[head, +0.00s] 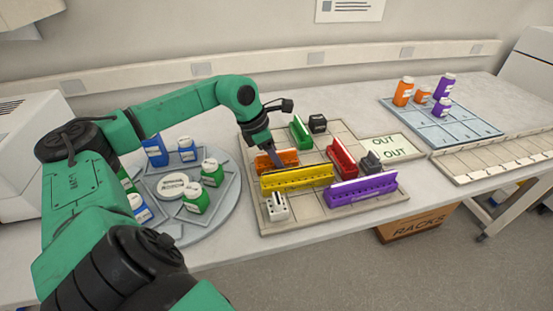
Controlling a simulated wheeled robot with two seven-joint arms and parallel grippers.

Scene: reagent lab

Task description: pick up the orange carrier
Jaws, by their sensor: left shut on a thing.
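The orange carrier (288,158) sits at the left side of a beige gridded board (324,214), behind the long yellow carrier (297,179). My left gripper (277,162) reaches down from above and is shut on the orange carrier. The gripper and arm hide part of the carrier's top. The carrier appears to be at board level; I cannot tell if it is clear of the board. My right gripper is not in view.
Green (300,131), red (342,157) and purple (362,190) carriers stand close by. Small dark, grey and white blocks are also on the board. A round grey tray (222,218) with blue and green bottles is left. A blue tray (470,132) with bottles is back right.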

